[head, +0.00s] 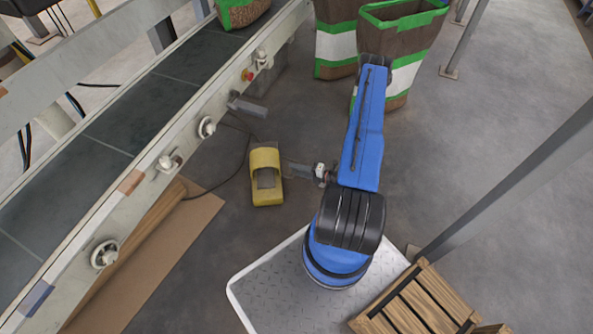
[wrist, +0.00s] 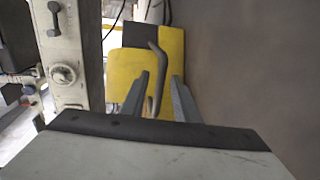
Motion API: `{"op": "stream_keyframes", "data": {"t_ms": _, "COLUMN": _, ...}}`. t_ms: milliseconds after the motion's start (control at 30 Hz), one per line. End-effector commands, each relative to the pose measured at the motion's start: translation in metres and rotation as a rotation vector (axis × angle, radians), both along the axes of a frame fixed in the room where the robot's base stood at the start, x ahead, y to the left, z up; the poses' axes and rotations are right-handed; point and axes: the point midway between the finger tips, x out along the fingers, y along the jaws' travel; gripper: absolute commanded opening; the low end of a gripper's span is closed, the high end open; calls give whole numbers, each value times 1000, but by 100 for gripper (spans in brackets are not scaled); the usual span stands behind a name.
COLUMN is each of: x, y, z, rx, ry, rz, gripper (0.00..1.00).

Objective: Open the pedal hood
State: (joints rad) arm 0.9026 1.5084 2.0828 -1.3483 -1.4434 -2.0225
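The yellow foot pedal (head: 267,194) sits on the grey floor beside the conveyor. Its rounded yellow hood (head: 264,158) covers the far part, and a grey plate shows in the opening below. In the wrist view, yellow panels (wrist: 124,72) with a dark patch lie ahead of my gripper. A bent grey bar (wrist: 158,62) shows in front of them. My gripper (head: 288,168) is just right of the pedal. In the wrist view its two fingers (wrist: 158,92) are apart, with the bar's lower part in line with the gap. I cannot tell whether they touch it.
The conveyor (head: 110,128) runs along the left, with knobs on its side rail and a red button. A black cable runs near the pedal. Brown-green bags (head: 402,45) stand at the back. A wooden crate (head: 425,300) and a grey post are at right.

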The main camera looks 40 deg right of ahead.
Motion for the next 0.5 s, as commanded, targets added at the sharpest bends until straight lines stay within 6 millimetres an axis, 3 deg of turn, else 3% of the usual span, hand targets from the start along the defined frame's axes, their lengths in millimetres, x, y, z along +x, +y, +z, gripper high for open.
{"op": "stream_keyframes", "data": {"t_ms": 267, "x": -4, "y": -3, "z": 1, "rx": 1, "ry": 0, "rz": -1, "gripper": 28}}
{"op": "stream_keyframes", "data": {"t_ms": 500, "x": -26, "y": -16, "z": 7, "rx": 1, "ry": 0, "rz": -4, "gripper": 28}}
